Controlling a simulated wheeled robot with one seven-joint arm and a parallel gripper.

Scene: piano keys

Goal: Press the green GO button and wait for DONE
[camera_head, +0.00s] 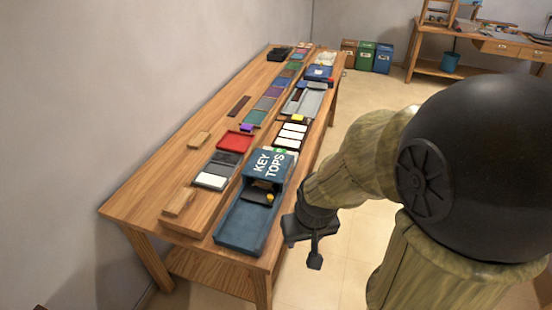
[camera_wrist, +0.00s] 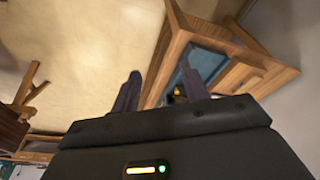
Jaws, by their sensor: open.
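A blue box lettered KEY TOPS (camera_head: 266,163) stands on the near right part of the long wooden table. A small green spot (camera_head: 281,151) shows at its far right corner; I cannot tell whether it is the GO button. No GO or DONE lettering is readable. My gripper (camera_head: 314,248) hangs beside the table's right edge, apart from the box, with part of it hidden in the head view. In the wrist view its two fingers (camera_wrist: 157,84) are apart with nothing between them.
The blue box's open tray (camera_head: 235,228) faces the near end, with a yellow knob (camera_head: 269,198) by it. A red tray (camera_head: 235,141) and white tiles (camera_head: 291,134) lie farther along the table (camera_head: 155,176). Open floor lies right of the table.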

